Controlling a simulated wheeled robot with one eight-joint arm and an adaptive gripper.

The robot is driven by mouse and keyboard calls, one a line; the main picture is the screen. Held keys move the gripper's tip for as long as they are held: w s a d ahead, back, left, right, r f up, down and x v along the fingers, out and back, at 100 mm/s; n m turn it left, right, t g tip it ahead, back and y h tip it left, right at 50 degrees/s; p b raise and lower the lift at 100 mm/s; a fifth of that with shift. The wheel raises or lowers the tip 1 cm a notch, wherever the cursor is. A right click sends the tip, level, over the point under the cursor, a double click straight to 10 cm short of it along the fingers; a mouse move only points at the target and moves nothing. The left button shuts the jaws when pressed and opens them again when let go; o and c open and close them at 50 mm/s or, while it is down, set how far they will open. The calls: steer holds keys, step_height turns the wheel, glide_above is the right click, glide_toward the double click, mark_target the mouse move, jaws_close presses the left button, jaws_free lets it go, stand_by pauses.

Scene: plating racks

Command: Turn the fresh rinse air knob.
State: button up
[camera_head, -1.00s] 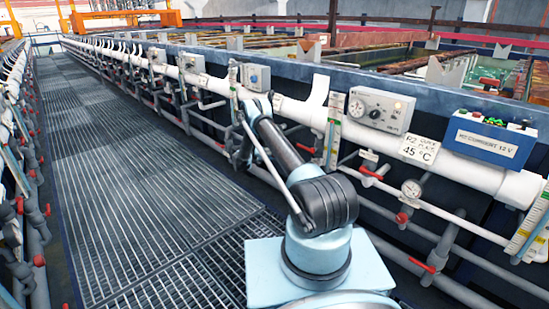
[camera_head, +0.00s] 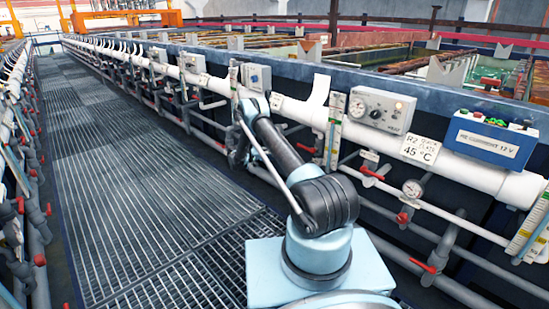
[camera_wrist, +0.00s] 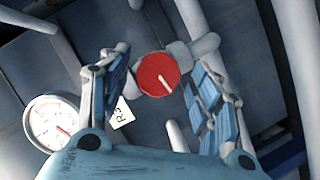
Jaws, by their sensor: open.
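A round red knob (camera_wrist: 158,74) with a white pointer line sits on a grey pipe fitting in the wrist view. The pointer line leans toward the lower right. My gripper (camera_wrist: 162,80) is open, with one blue-padded finger to the left of the knob and one to the right. Both fingers appear apart from the knob, and I cannot tell the depth gap exactly. In the head view my gripper is at the pipe rail, mostly hidden behind my arm, and this knob cannot be made out there.
Pipes run close on the right. In the head view are a white pipe (camera_head: 463,172), a grey control box (camera_head: 380,107), a blue box (camera_head: 490,138) and a clear grated walkway (camera_head: 110,180).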

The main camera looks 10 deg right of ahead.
steer(key=v, duration=0.9)
steer(key=shift+a, duration=0.25)
